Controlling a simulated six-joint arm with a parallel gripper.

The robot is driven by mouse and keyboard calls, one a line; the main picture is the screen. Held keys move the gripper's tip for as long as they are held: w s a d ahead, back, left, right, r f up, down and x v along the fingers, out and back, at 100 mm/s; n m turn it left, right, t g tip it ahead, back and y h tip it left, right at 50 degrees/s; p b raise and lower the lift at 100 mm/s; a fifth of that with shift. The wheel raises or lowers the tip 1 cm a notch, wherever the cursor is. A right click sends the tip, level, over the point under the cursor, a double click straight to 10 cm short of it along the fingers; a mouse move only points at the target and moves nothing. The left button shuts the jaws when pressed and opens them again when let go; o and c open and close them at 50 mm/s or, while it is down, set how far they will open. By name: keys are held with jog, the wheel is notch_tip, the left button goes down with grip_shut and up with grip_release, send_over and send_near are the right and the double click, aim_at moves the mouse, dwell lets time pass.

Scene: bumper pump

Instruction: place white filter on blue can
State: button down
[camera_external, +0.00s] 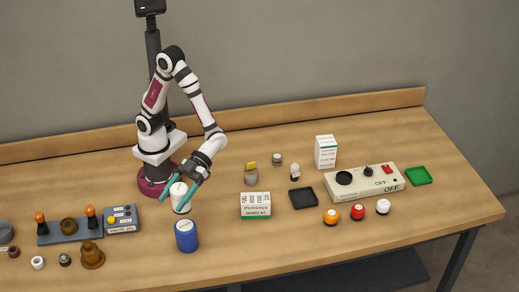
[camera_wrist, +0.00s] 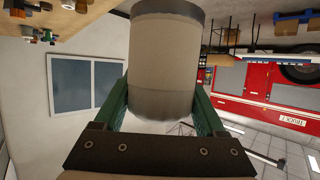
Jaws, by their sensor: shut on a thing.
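The white filter (camera_external: 179,198) is a short cylinder held between the green fingers of my gripper (camera_external: 177,194). In the wrist view the filter (camera_wrist: 162,65) fills the space between the two fingers (camera_wrist: 160,105), with a dark grey rim at its far end. The blue can (camera_external: 187,236) stands upright on the table with a pale top, just in front of and slightly right of the filter. The filter looks apart from the can; its exact height above the table is hard to tell.
A white labelled box (camera_external: 256,205) and black tray (camera_external: 303,197) stand to the right. A switch panel (camera_external: 364,182) and green tray (camera_external: 418,176) are farther right. The table front near the can is clear.

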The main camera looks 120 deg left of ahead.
notch_tip(320, 180, down, 8)
jog(key=shift+s+r, duration=0.1)
jog(key=shift+r, duration=0.15)
jog(key=shift+f, duration=0.1)
